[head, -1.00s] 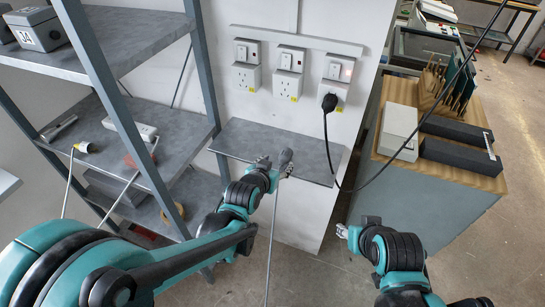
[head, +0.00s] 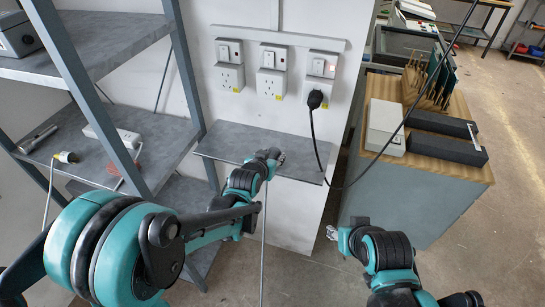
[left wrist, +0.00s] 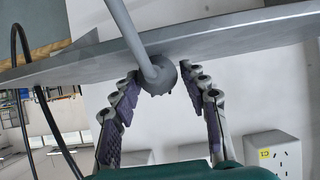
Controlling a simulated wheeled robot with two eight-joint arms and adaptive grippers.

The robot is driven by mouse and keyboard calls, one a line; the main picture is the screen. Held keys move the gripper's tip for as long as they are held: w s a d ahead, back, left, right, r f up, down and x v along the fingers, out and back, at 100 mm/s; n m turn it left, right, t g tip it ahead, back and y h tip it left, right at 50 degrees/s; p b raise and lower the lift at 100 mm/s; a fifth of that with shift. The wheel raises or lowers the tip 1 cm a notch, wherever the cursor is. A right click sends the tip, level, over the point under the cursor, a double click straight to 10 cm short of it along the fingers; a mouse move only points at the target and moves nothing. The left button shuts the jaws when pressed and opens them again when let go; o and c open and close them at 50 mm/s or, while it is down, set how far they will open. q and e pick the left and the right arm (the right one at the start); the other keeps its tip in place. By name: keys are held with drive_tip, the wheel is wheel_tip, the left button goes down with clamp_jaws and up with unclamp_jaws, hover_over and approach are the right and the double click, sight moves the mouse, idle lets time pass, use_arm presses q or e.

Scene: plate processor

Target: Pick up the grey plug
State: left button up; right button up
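The grey plug (left wrist: 160,77) is at the front edge of the grey wall shelf (left wrist: 230,38) in the left wrist view, with its grey cable running from it. My left gripper (left wrist: 163,80) is open, with one finger on each side of the plug and visible gaps between. In the head view my left gripper (head: 272,155) is over the shelf's front edge and mostly hides the plug; the cable (head: 263,240) hangs below. My right gripper (head: 332,232) is low, right of the shelf, too small to tell its opening.
Above the shelf are three white wall sockets; a black plug (head: 315,98) sits in the right one, its cable hanging past the shelf. A metal rack (head: 150,145) stands left. A wooden-topped cabinet (head: 460,180) with boxes stands right.

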use_arm(q)
drive_tip(key=c, duration=0.6)
drive_tip(key=shift+o, duration=0.2)
